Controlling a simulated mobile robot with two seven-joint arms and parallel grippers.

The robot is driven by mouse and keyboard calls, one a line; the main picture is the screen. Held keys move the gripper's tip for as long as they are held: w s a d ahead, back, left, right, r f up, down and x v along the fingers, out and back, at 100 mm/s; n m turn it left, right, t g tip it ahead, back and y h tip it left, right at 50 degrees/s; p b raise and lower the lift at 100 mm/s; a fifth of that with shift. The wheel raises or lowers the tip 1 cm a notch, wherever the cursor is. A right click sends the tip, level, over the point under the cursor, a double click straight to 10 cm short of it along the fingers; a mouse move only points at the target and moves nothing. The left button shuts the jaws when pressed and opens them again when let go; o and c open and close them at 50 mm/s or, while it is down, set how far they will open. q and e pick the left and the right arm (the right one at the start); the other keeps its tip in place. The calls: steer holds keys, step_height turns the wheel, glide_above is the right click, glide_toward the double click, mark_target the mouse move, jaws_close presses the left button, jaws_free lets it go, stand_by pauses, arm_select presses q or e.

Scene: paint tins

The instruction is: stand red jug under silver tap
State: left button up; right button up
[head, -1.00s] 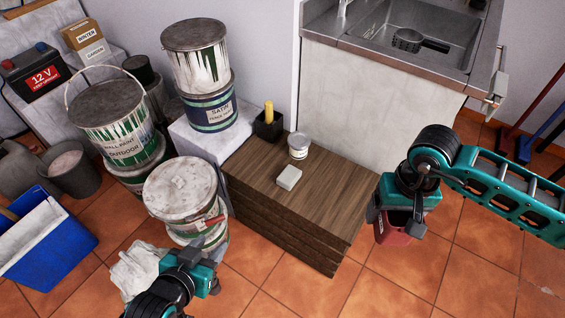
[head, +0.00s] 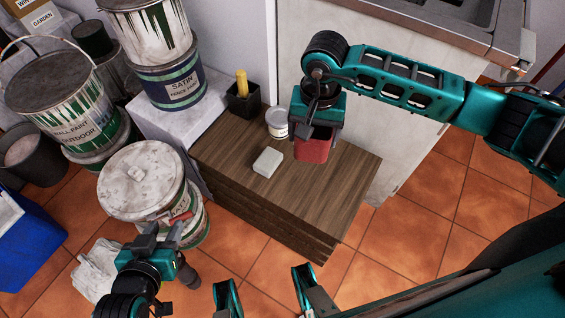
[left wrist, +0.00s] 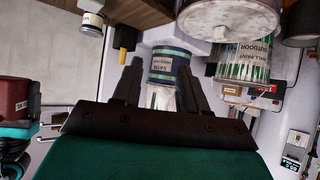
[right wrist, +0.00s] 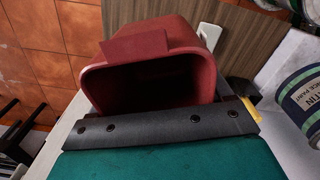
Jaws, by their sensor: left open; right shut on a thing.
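The red jug (head: 313,149) is in my right gripper (head: 316,132), which is shut on it, held over the wooden boards in the head view. In the right wrist view the red jug (right wrist: 150,70) shows its open, dark inside and a flat red piece at its rim. It also shows at the left edge of the left wrist view (left wrist: 17,98). Whether it touches the boards I cannot tell. My left gripper (head: 162,236) is open and empty beside the white-lidded tin. The silver tap is not in view; only part of the metal sink (head: 455,10) shows at the top.
On the wooden boards (head: 300,205) stand a small white tin (head: 277,122) and a pale block (head: 268,162). A black pot (head: 243,98) holds a yellow thing. Paint tins (head: 150,185) crowd the left. Open tiled floor (head: 415,215) lies at the right.

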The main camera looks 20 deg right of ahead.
step_height(320, 180, down, 5)
steer(key=w+a+m+b, duration=0.1)
steer(key=w+m+b, duration=0.1)
steer(key=m+b, duration=0.15)
steer(key=b, duration=0.6)
glide_above(298, 186)
steer(key=shift+m, duration=0.35)
step_height(298, 186, down, 15)
steer(key=shift+f, duration=0.7)
step_height(298, 186, down, 4)
steer(key=shift+r+b, duration=0.2)
steer(key=shift+b, duration=0.35)
steer(key=shift+f, duration=0.2)
steer(key=shift+r, duration=0.1)
steer(key=shift+f, duration=0.2)
arm_select(q)
step_height(298, 186, down, 7)
steer(key=w+d+h, duration=0.1)
steer(key=d, duration=0.2)
steer(key=shift+w, duration=0.3)
arm_select(e)
steer(key=o, duration=1.1)
